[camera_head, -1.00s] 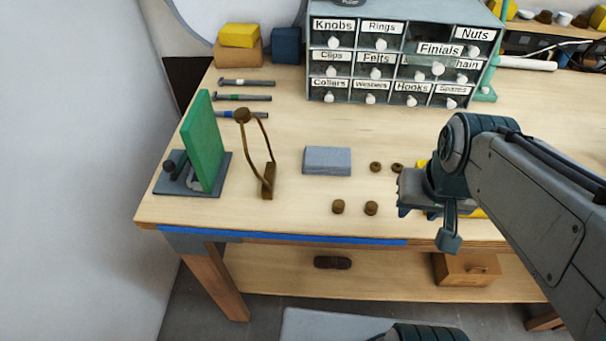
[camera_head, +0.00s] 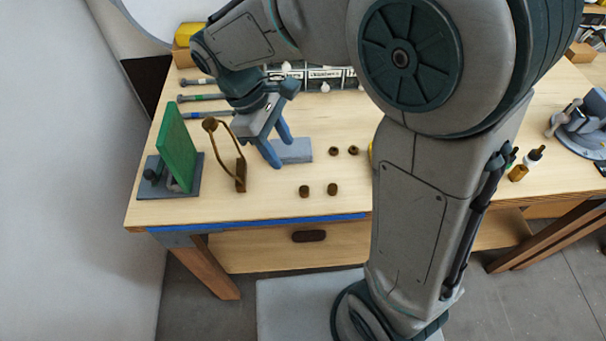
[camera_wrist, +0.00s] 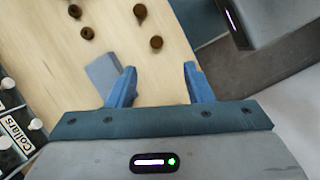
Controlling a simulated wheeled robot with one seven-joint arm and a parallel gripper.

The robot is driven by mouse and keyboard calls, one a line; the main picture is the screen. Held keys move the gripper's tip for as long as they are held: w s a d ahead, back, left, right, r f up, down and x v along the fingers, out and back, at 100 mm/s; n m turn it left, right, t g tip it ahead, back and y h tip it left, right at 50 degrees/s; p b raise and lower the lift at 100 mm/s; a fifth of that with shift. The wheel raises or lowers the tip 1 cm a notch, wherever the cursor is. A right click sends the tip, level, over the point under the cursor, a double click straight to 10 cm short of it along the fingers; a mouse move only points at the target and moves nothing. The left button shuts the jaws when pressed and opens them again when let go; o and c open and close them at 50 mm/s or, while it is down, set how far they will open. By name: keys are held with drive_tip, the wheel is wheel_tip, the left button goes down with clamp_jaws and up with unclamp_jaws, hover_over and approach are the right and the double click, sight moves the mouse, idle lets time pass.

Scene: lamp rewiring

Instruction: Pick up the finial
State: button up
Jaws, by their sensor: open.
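A bent brass harp (camera_head: 241,170) stands on the bench, with a brown knob (camera_head: 209,124) at its top that may be the finial. Several small brown pieces also lie on the bench: two ring-like ones (camera_head: 334,151) and two short round ones (camera_head: 304,190). I cannot tell if any of these is a finial. My gripper (camera_head: 283,152) is open and empty, its blue fingers pointing down over the grey block (camera_head: 297,151), right of the harp. In the wrist view the block (camera_wrist: 103,72) is beside one finger, and the brown pieces (camera_wrist: 156,42) lie farther off.
A green panel (camera_head: 178,148) on a dark base stands left of the harp. Labelled drawers (camera_head: 315,74) are mostly hidden behind my arm. Several rods (camera_head: 200,98) lie at the back left. A vise-like tool (camera_head: 585,125) is at the right.

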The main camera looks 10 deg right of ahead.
hover_over(304, 189)
drive_tip(key=a, duration=0.2)
wheel_tip(304, 189, down, 8)
drive_tip(key=shift+w+r, duration=0.1)
drive_tip(key=shift+r, duration=0.05)
drive_tip(key=shift+w+p+x, duration=0.2)
drive_tip(key=shift+p+x, duration=0.2)
drive_tip(key=shift+x, duration=0.95)
drive_tip(key=shift+w+p+x, duration=0.2)
drive_tip(key=shift+p+x, duration=0.15)
drive_tip(key=shift+x, duration=1)
drive_tip(key=shift+a, duration=0.15)
clamp_jaws()
